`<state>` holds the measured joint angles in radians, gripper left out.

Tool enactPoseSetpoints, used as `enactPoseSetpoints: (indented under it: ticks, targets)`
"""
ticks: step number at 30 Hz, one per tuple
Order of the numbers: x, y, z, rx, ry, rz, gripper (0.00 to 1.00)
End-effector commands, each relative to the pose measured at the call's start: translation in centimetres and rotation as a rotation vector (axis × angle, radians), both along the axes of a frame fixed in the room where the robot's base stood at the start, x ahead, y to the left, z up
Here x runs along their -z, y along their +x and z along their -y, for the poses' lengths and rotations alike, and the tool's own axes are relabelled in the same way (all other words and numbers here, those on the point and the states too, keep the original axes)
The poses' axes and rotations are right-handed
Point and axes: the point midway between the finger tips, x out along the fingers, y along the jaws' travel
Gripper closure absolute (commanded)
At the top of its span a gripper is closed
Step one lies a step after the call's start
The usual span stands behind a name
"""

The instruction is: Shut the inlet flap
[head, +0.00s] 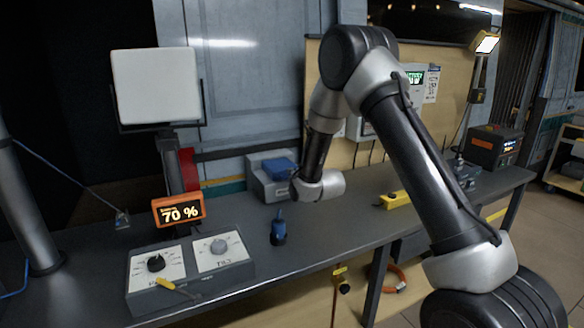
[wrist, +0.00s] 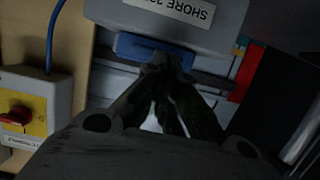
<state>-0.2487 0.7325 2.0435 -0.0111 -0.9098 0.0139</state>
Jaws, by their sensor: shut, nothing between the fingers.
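The shore inlet is a grey box (head: 262,186) at the back of the bench, against the wall. Its blue flap (head: 279,168) shows at its upper front and looks tilted out from the box, though its exact angle is unclear. In the wrist view the box (wrist: 145,14) carries a label starting "SHORE 23", and the flap (wrist: 135,47) appears as a blue strip beside it. My gripper (wrist: 165,62) is shut and empty, its fingertips at or very near the flap's edge; contact cannot be told. In the head view my wrist stands just right of the box and the fingers are hidden.
A grey box with a red switch on yellow (wrist: 20,112) is beside my gripper. On the bench stand a two-dial panel (head: 190,268), an orange 70 % display (head: 179,210), a blue-topped item (head: 278,230) and a yellow item (head: 394,200).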

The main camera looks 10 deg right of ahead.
Motion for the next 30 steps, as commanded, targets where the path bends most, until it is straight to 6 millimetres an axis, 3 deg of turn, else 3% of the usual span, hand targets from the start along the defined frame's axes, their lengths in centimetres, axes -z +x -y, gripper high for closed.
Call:
enactPoseSetpoints:
  ticks: [12,30]
  targets:
    - [2.5,0.0,0.0,0.0,0.0,0.0,1.0]
    - [2.2,0.2,0.0,0.0,0.001,0.002,1.0]
